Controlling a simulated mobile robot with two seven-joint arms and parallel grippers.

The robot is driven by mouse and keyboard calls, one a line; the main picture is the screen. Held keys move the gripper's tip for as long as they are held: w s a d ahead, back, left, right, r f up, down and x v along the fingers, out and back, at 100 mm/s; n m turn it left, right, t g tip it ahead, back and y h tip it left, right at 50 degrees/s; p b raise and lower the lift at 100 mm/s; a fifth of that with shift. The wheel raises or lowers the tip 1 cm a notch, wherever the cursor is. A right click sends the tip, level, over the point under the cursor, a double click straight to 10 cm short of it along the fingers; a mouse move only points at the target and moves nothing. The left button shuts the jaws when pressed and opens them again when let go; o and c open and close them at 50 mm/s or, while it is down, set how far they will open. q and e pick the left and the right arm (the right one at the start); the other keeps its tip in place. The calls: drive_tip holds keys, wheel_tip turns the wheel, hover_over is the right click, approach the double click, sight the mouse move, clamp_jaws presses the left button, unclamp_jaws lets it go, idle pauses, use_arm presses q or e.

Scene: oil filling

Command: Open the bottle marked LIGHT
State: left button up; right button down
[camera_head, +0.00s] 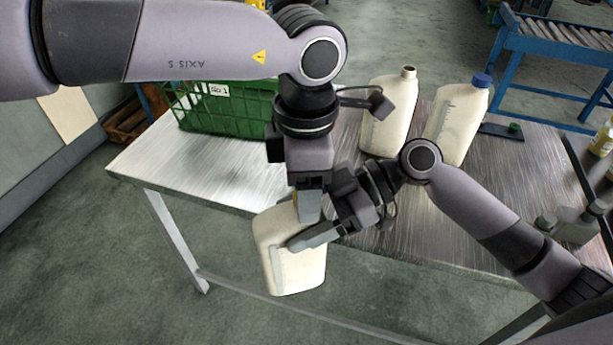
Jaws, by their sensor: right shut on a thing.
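A cream bottle (296,270) hangs tilted in front of the table's near edge, clear of the tabletop. My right gripper (308,236) is shut on this bottle near its upper part, reaching in from the right. My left gripper (309,208) points down from above at the top of the same bottle. The bottle's neck and any cap are hidden behind the grippers, so I cannot tell whether the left fingers grip it. No LIGHT marking is readable on it.
A metal table (162,162) bears a green crate (215,108) at the left. An uncapped-looking cream bottle (385,125) and a blue-capped cream bottle (456,125) stand behind my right arm. A blue roller stand (545,75) is beyond.

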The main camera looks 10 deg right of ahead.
use_arm(q)
drive_tip(key=shift+c, duration=0.2)
drive_tip(key=c, duration=1.1)
drive_tip(key=shift+o, duration=0.2)
drive_tip(key=n, duration=0.6)
drive_tip(key=shift+n, duration=0.4)
clamp_jaws()
drive_tip(key=o, duration=1.1)
unclamp_jaws()
drive_tip(key=shift+o, duration=0.2)
